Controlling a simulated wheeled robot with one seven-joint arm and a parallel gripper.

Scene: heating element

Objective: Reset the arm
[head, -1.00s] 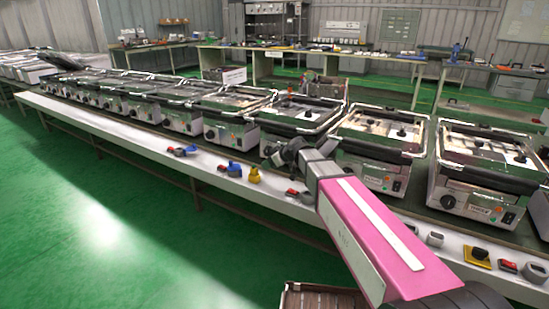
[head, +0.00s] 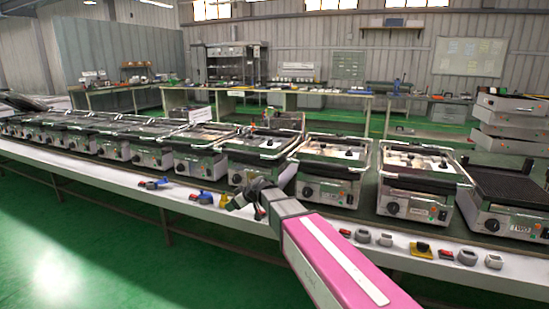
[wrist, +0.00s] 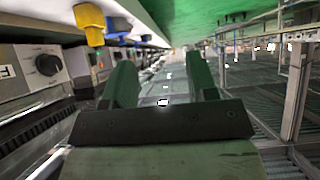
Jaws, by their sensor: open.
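My arm, with its pink link, reaches forward from the bottom right in the head view. My gripper (head: 240,199) is at its end, in front of the row of grill-like heating units and above the white front ledge (head: 110,182). In the wrist view the two green fingers of my gripper (wrist: 162,85) stand apart with nothing between them. A heating unit (head: 327,176) is to the right of the gripper in the head view. A dark knob on a unit's front panel (wrist: 48,64) shows at the left in the wrist view.
Small yellow (wrist: 92,24) and blue (wrist: 118,24) parts sit on the ledge close to the gripper. Several small grey, red and yellow parts, including a yellow one (head: 420,248), lie further right. Stacked units (head: 510,115) stand at the right. The green floor (head: 90,245) at left is open.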

